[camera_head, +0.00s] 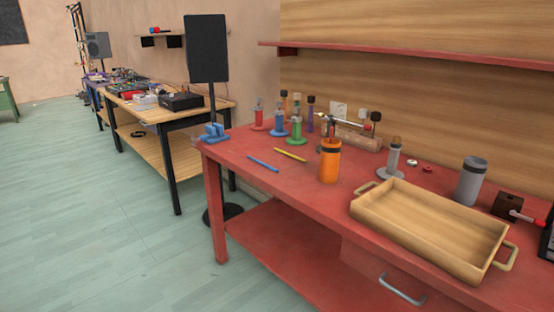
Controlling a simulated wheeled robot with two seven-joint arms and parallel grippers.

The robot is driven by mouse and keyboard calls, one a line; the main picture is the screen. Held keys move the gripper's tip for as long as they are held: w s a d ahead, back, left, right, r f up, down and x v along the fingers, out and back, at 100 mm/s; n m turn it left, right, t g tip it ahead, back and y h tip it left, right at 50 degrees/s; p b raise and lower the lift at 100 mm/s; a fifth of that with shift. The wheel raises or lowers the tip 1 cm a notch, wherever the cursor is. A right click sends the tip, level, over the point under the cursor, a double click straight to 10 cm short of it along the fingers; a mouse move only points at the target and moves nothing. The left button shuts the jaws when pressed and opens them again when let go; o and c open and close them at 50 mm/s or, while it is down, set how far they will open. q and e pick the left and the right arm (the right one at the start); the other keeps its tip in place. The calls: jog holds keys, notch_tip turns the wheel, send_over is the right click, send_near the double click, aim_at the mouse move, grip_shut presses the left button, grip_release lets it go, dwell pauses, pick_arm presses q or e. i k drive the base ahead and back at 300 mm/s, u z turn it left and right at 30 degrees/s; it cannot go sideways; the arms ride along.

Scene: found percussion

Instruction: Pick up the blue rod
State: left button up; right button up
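A thin blue rod (263,164) lies flat on the red table (260,190), near its left front edge. A similar yellow rod (290,155) lies a little to its right and farther back, apart from it. Nothing covers the blue rod. Neither of my grippers shows in the head view.
A blue holder (214,132) sits at the table's left corner. Small red, blue and green stands (297,130) are behind the rods. An orange canister (329,160) stands to their right, then a wooden tray (395,222). A black speaker (207,48) rises beyond the left end.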

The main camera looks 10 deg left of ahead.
aim_at(262, 163)
jog(key=u, duration=2.25)
jog(key=i, duration=1.3)
jog(key=z, duration=1.45)
